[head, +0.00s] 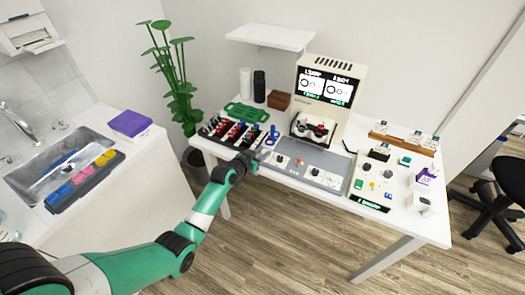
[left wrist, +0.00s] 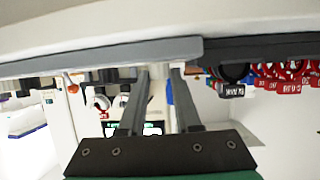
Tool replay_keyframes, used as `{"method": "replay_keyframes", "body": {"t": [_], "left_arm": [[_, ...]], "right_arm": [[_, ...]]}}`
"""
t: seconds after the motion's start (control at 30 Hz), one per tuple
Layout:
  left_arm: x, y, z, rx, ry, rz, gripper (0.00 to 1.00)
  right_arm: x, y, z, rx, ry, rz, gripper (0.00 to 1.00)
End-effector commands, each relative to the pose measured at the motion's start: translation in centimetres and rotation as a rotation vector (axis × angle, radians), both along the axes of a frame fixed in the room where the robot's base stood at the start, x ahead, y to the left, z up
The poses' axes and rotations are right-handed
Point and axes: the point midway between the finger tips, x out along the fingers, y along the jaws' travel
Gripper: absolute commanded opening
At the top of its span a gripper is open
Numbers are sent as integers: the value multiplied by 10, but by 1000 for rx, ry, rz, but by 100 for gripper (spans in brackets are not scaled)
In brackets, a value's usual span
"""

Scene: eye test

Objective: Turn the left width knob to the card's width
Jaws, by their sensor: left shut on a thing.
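The grey control panel (head: 328,180) lies along the front of the white table, with the left width knob (head: 279,159) at its left end. My left gripper (head: 264,154) reaches over the front edge to this knob and is shut on it. In the left wrist view its two fingers (left wrist: 162,70) point at the panel's edge (left wrist: 100,57), and the knob between them is hard to make out. A second knob (head: 315,172) sits further right. A screen (head: 325,86) on the beige machine shows ring figures and text too small to read. My right gripper is out of view.
A tray of red and dark lenses (head: 233,132) lies just left of the panel; its lenses also show in the left wrist view (left wrist: 290,75). A red-tipped lever (head: 298,162) stands between the knobs. Small items and a white board (head: 405,180) are at right.

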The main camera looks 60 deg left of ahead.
Motion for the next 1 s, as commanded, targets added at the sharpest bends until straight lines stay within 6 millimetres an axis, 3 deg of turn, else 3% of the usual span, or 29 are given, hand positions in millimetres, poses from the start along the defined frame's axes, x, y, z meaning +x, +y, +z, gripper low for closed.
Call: {"method": "replay_keyframes", "body": {"t": [0.27, 0.3, 0.47, 0.77, 1.0], "left_arm": [[-1, 0, -2, -2, 2, -3, 0], [-1, 0, -2, -2, 2, -3, 35], [0, 0, -1, -1, 1, -3, 62], [-1, -1, 1, 1, -1, -2, 62], [-31, -18, 19, 0, 1, -1, 62]], "right_arm": [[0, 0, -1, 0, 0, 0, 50], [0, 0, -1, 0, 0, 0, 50], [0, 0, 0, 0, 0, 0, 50], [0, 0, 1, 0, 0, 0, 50], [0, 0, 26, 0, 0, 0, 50]]}}
